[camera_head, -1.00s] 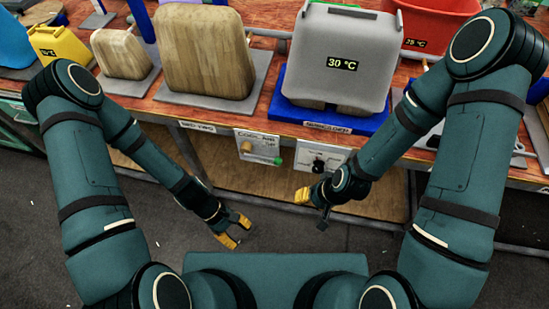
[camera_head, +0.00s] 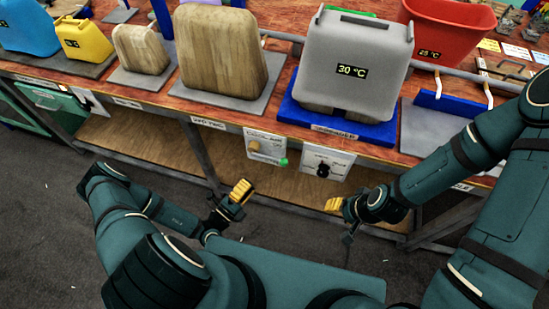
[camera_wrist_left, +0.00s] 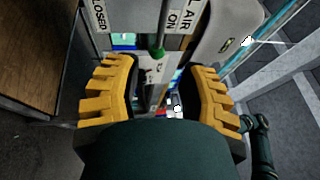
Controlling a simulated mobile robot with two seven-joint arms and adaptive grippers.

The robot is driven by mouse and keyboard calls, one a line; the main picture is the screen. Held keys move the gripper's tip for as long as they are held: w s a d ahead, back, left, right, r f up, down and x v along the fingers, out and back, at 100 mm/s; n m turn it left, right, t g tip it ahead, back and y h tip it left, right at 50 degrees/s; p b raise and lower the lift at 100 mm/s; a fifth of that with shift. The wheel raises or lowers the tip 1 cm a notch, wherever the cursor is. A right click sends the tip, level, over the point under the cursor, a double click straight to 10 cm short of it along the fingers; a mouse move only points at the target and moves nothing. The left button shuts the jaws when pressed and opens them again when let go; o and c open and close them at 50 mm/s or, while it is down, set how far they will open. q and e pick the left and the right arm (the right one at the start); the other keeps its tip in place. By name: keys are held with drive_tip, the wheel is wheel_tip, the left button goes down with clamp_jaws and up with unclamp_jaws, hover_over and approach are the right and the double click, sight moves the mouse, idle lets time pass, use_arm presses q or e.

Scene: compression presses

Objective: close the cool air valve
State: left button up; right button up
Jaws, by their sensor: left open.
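The cool air valve panel (camera_head: 266,147) is a white plate on the bench front, with a tan round knob (camera_head: 254,146) and a green tip (camera_head: 282,162) at its lower right. In the left wrist view the green tip (camera_wrist_left: 157,53) shows ahead, above the gap between my fingers, near panel lettering reading "AIR", "ON" and "CLOSED". My left gripper (camera_head: 240,192) is below and left of the panel; its yellow-padded fingers (camera_wrist_left: 164,95) are apart and empty. My right gripper (camera_head: 340,208) is below and right of the panel; its opening is unclear.
A second white panel with a black knob (camera_head: 323,170) sits right of the valve panel. Above on the bench stand a grey 30 °C container (camera_head: 352,65), a wood-textured container (camera_head: 222,55) and a red bin (camera_head: 445,32).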

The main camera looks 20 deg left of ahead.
sight(272, 159)
use_arm(q)
drive_tip(key=x, duration=1.2)
drive_tip(key=shift+w+d+r, duration=0.15)
drive_tip(key=shift+d, duration=0.05)
clamp_jaws()
